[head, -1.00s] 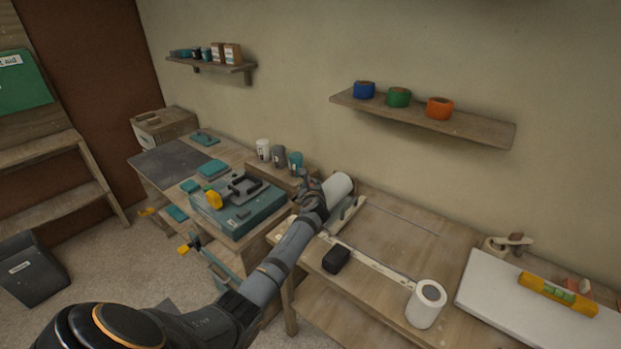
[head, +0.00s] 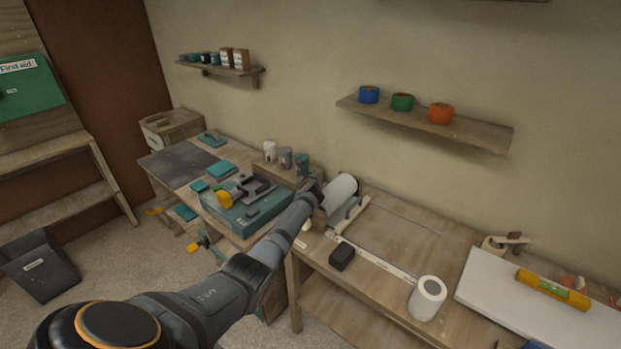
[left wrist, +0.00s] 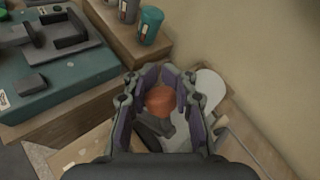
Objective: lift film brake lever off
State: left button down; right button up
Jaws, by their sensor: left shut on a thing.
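The white film roll (head: 341,191) lies at the left end of the right-hand bench, and its pale end shows in the left wrist view (left wrist: 211,87). My left gripper (head: 318,188) is at the roll's left end. In the left wrist view its fingers (left wrist: 158,92) are closed around an orange-brown rounded piece (left wrist: 160,101), which looks like the knob of the brake lever. A dark grey part (left wrist: 152,137) shows just below it between the fingers. The fingers hide much of the lever, and I cannot tell whether it still touches its mount. My right gripper is out of view.
A teal case (head: 240,219) with grey tools and several cups (head: 286,158) stand left of the gripper. A black block (head: 342,257) and a white roll (head: 427,298) are on the right bench. The wall is close behind.

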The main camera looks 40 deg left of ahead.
pick_arm(q)
jog(key=shift+s+a+f, duration=0.25)
jog(key=shift+s+f, duration=0.05)
jog(key=shift+f, duration=0.2)
dwell(0.4)
jog(key=c, duration=1.5)
grip_release()
jog(key=o, duration=0.5)
jog(key=shift+s+a+r, duration=0.15)
jog(key=shift+s+a, duration=0.1)
jog(key=shift+c, duration=0.2)
jog(key=shift+w+d+r, duration=0.15)
jog(key=shift+d+r, duration=0.05)
jog(key=shift+d, duration=0.1)
jog(key=v, duration=1.2)
jog(key=shift+w, duration=0.1)
